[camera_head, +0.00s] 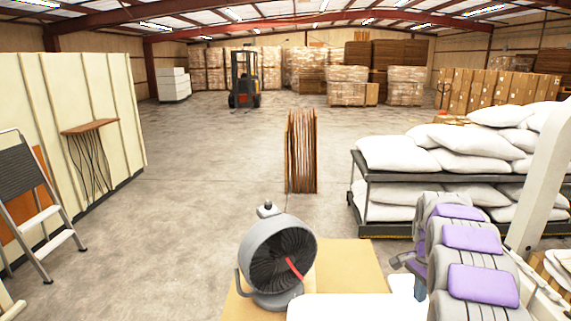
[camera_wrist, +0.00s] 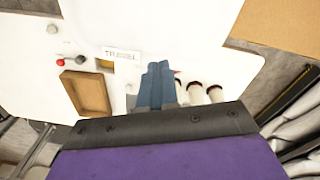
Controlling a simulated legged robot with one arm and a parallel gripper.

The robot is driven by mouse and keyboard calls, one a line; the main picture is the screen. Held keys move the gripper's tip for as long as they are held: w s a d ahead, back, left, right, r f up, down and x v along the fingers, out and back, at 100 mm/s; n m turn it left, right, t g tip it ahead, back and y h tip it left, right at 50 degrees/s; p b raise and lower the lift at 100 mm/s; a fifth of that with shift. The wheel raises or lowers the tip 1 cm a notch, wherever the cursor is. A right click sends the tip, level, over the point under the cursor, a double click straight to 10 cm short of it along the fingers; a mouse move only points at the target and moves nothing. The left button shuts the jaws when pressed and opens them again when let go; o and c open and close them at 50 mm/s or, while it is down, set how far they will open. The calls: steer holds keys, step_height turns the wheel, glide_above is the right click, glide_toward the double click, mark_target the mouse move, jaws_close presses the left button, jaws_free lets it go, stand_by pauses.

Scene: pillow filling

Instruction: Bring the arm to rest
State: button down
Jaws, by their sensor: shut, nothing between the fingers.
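My gripper (camera_wrist: 157,68) shows in the wrist view as two blue-grey fingers side by side, shut with nothing between them. It points over a white work surface (camera_wrist: 180,30) with a small lettered label (camera_wrist: 121,54). In the head view my grey arm with purple pads is at the lower right. It is folded close, above the right end of the white surface (camera_head: 340,308). The gripper's fingertips are hard to make out there.
A grey fan (camera_head: 277,262) stands in front on a tan board (camera_head: 345,265). A cart (camera_head: 366,205) with white pillows stands at the right. In the wrist view, a wooden tray (camera_wrist: 70,92) and white cylinders (camera_wrist: 195,93) lie near the fingers.

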steer(key=s+a+r+n+b, duration=0.15)
steer(key=s+a+n, duration=0.25)
steer(key=s+a, duration=0.45)
steer(key=s+a+r+n+b, duration=0.1)
steer(key=s+a+r+n, duration=0.2)
steer(key=s+a, duration=0.5)
steer(key=s+a+f+n+b, duration=0.1)
steer(key=s+a+f+n, duration=0.1)
steer(key=s, duration=1)
steer(key=s+a+f+n+g+b, duration=0.1)
steer(key=s+a+f+n+b, duration=0.1)
steer(key=s, duration=1.1)
steer(key=a+f+n, duration=0.1)
steer(key=a+n, duration=0.1)
steer(key=n, duration=0.1)
steer(key=shift+a+f+n+y, duration=0.3)
steer(key=shift+a+f, duration=0.05)
steer(key=shift+a, duration=0.1)
